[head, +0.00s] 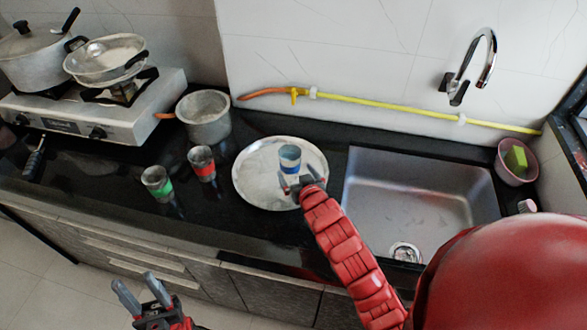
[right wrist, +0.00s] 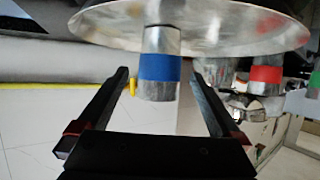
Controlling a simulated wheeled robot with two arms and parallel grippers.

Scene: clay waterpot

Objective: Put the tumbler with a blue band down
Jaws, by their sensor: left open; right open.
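The tumbler with a blue band (head: 290,158) stands upright on the round metal tray (head: 252,184). The right wrist view, which looks upside down, also shows the tumbler (right wrist: 160,66) with its base against the tray (right wrist: 225,22). My right gripper (head: 296,183) is open just in front of the tumbler. Its two fingers (right wrist: 162,78) lie apart to either side of the tumbler in the wrist view; I see no contact. My left gripper (head: 138,284) is open and empty, low in front of the counter.
A green-banded tumbler (head: 157,183) and a red-banded tumbler (head: 202,163) stand left of the tray. A pot (head: 204,118) is behind them. The sink (head: 420,190) lies right of the tray, under the faucet (head: 473,65). The stove (head: 95,112) with pans is at far left.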

